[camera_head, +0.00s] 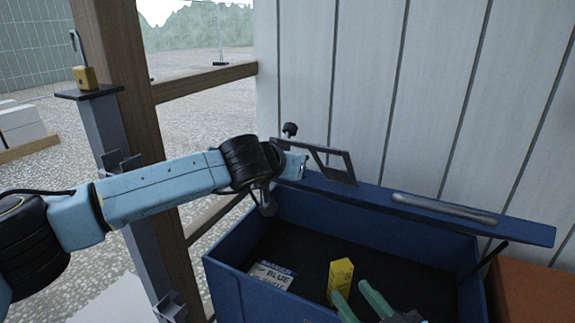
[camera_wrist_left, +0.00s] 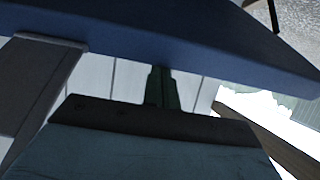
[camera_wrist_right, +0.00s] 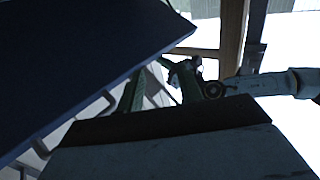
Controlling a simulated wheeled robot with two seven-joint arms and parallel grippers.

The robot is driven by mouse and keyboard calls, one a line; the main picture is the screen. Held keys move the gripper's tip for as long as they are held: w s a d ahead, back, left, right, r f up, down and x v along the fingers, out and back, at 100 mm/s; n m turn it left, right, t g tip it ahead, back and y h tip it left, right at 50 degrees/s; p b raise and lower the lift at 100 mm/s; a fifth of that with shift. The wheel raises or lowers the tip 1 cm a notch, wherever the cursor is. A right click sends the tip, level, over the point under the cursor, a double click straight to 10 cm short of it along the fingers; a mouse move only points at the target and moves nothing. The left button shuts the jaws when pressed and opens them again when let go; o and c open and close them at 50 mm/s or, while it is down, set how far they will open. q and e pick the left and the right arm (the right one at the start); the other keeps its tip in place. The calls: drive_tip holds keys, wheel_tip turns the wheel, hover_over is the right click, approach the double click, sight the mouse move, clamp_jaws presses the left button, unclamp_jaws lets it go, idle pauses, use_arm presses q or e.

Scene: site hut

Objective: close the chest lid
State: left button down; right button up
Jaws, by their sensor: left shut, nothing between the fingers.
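The blue chest (camera_head: 345,218) stands open against the white plank wall. Its lid (camera_head: 527,232) is raised, seen as a narrow blue strip with a grey handle bar (camera_head: 440,208). My left arm reaches across to the lid's left end; its fingers are hard to make out in the head view. In the left wrist view my left gripper (camera_wrist_left: 162,72) is shut and empty, close to the blue lid (camera_wrist_left: 170,35). My right gripper (camera_head: 350,288) is open with green fingers, low in front of the chest's inside. In the right wrist view a blue panel is close by.

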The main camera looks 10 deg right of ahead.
drive_tip(key=shift+s+a+r+t+y+b, duration=0.2)
drive_tip(key=shift+r+t, duration=0.3)
drive_tip(key=shift+r, duration=0.4)
drive_tip(key=shift+s+a+r+t+y+b, duration=0.1)
drive_tip(key=shift+s+a+r+t+y, duration=0.3)
drive_tip(key=shift+r, duration=0.45)
drive_tip(key=shift+w+d, duration=0.1)
drive_tip(key=shift+w, duration=0.05)
